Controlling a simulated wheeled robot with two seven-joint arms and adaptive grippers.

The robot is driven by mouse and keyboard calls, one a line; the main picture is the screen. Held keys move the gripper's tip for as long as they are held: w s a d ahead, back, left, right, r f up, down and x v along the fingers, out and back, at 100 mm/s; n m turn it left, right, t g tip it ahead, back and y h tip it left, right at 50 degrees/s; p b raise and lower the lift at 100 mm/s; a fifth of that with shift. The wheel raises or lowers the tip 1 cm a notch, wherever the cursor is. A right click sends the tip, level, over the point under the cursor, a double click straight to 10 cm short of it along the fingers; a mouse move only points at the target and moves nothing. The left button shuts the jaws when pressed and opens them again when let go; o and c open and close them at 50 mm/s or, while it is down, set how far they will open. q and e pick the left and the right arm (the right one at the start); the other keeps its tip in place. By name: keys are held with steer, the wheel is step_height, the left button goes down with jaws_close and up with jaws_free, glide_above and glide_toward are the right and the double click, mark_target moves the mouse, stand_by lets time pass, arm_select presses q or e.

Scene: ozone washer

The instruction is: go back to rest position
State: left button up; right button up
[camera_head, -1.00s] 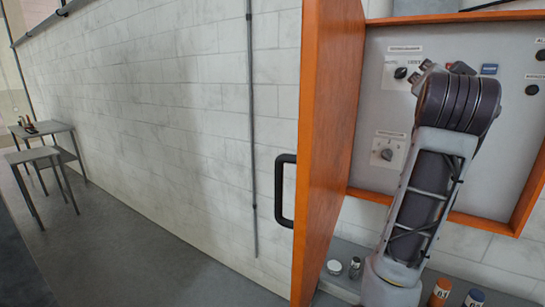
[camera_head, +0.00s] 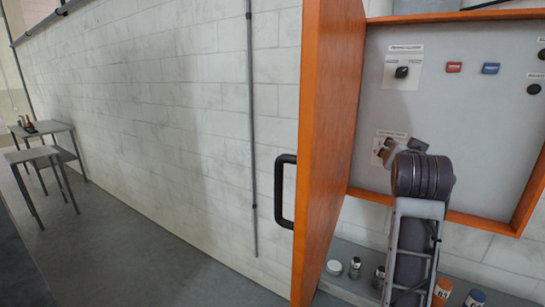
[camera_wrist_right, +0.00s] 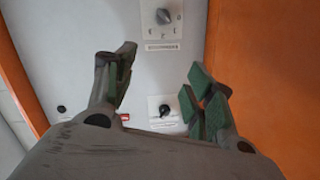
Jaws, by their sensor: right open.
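My right gripper (camera_head: 404,149) is open and empty. In the head view it is in front of the lower part of the grey control panel (camera_head: 455,125), and its fingers hide most of the lower switch plate (camera_head: 391,137). In the right wrist view my right gripper (camera_wrist_right: 163,72) has its two fingers spread apart with the panel behind them and nothing between them. My left gripper is not in view.
The panel has a black upper knob (camera_head: 401,72), a red button (camera_head: 454,67) and a blue button (camera_head: 490,68). The orange cabinet door (camera_head: 327,150) stands open left of my arm. Small jars and bottles, including an orange one (camera_head: 442,289), stand on the ledge below.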

steer(key=s+a+f+n+g+y, duration=0.2)
steer(key=s+f+n, duration=0.1)
steer(key=f, duration=1.2)
steer(key=s+a+f+n+g+y, duration=0.2)
steer(key=s+f+n+g, duration=0.1)
steer(key=f, duration=1.2)
steer(key=s+a+f+n+g+y, duration=0.2)
steer(key=s+a+f+g, duration=0.1)
steer(key=s+f, duration=0.75)
steer(key=s+a+f+n+g+y, duration=0.1)
steer(key=s+a+f+n+g, duration=0.2)
steer(key=s+f, duration=0.75)
step_height(320, 180, down, 30)
steer(key=s+g, duration=0.1)
steer(key=s, duration=0.1)
steer(key=s+d+f, duration=0.2)
steer(key=s+f, duration=0.9)
steer(key=s+d+f+g, duration=0.1)
steer(key=s+d+f, duration=0.1)
steer(key=s+f, duration=0.9)
steer(key=shift+s+d+g, duration=0.25)
steer(key=shift+s+g, duration=0.05)
steer(key=shift+s, duration=0.45)
